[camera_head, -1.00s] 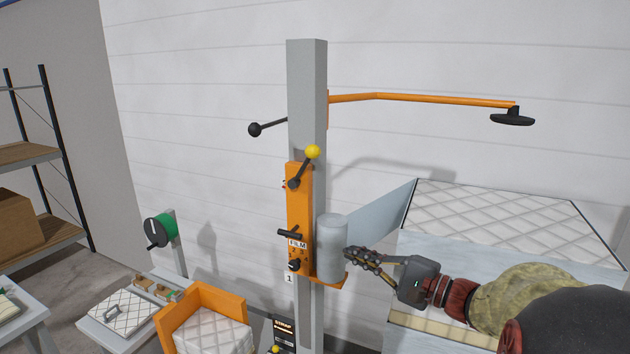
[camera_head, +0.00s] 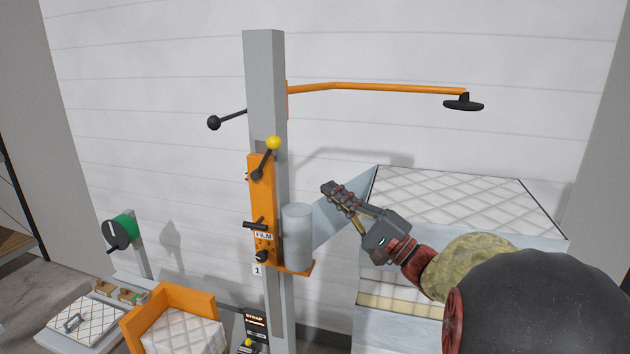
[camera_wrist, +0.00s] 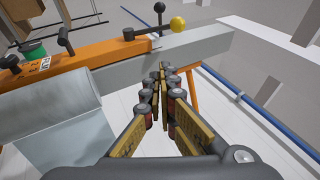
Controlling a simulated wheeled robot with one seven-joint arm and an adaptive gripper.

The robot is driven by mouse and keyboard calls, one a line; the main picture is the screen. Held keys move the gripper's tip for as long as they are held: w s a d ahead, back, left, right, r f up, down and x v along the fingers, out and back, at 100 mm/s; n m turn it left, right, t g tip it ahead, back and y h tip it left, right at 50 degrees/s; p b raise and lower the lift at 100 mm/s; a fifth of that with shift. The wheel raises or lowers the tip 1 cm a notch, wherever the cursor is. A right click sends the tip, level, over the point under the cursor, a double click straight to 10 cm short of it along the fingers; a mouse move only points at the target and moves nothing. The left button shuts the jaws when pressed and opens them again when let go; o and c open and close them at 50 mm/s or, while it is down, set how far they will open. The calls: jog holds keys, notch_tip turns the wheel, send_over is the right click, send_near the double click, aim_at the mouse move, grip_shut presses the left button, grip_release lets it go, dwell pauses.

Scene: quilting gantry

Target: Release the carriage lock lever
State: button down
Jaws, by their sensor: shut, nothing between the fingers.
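A lever with a yellow ball knob (camera_head: 273,143) is fixed near the top of the orange carriage (camera_head: 262,190) on the grey column (camera_head: 264,90). The lever leans up and to the right. In the wrist view the yellow knob (camera_wrist: 178,24) is beyond my fingertips, near the top edge. Another lever with a black knob (camera_head: 214,123) sticks out left of the column. Neither lever shows a readable lock label. My gripper (camera_head: 328,188) is shut and empty, right of the carriage and lower than the yellow knob, touching neither lever. Its closed fingers (camera_wrist: 160,75) point towards the column.
A grey film roll (camera_head: 297,237) stands on the carriage's right side, close to my gripper, with film stretching to the quilted stack (camera_head: 450,205). A black T-handle (camera_head: 256,224) sits lower on the carriage. An orange arm (camera_head: 370,87) reaches right overhead.

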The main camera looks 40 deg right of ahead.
aim_at(265, 158)
jog(key=s+a+p+x, duration=0.1)
jog(key=a+p+x, duration=0.1)
jog(key=x, duration=0.9)
jog(key=shift+w+a+r+p, duration=0.3)
jog(key=shift+a+p, duration=0.15)
jog(key=shift+p, duration=0.4)
jog(key=shift+d, duration=0.1)
